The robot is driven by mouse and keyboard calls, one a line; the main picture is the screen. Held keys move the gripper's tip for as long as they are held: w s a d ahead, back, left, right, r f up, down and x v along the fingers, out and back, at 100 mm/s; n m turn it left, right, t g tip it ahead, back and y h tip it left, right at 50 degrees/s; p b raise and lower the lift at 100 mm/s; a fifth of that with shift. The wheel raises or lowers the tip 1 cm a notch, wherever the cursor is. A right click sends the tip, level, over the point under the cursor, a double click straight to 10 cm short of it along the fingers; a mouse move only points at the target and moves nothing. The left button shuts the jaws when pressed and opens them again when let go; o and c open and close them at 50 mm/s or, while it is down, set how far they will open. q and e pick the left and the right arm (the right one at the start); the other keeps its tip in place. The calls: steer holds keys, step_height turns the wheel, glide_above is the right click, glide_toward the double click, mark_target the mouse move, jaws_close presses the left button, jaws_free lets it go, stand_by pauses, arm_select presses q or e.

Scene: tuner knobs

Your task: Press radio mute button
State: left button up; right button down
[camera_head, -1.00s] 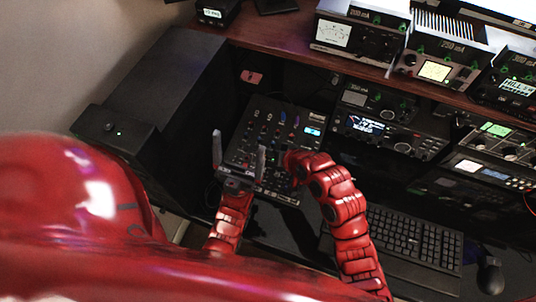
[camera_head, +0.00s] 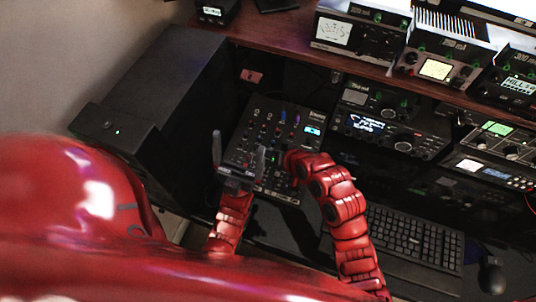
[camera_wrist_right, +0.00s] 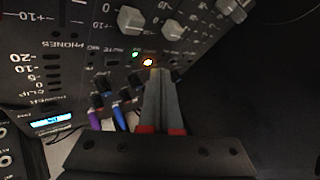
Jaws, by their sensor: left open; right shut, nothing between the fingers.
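A black audio mixer (camera_head: 256,117) with knobs and a small blue display lies tilted at the desk's left; it also shows in the right wrist view (camera_wrist_right: 75,85). In that view a lettered MUTE label (camera_wrist_right: 121,52) sits by a small dark button (camera_wrist_right: 112,63), with a green light and a bright orange-white light to its right. My right gripper (camera_wrist_right: 158,75) is shut and empty, tips close to the panel just below the bright light; I cannot tell if they touch. My left gripper (camera_head: 238,152) is open and empty over the mixer's left part.
A dark box (camera_head: 160,85) stands left of the mixer. Radios (camera_head: 390,125) stand right of it under a wooden shelf (camera_head: 275,35) holding more radios. A keyboard (camera_head: 415,240) and mouse (camera_head: 490,275) lie at front right.

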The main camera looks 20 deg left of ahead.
steer(key=shift+f+b, duration=0.4)
steer(key=shift+f, duration=0.1)
stand_by(0.6)
steer(key=shift+r, duration=0.1)
steer(key=shift+r+p, duration=0.4)
steer(key=shift+r, duration=0.35)
steer(key=r+p, duration=0.1)
steer(key=r, duration=0.1)
steer(key=r+p, duration=0.1)
steer(key=r, duration=0.1)
steer(key=r+p, duration=0.1)
steer(key=r, duration=0.1)
steer(key=shift+s, duration=0.35)
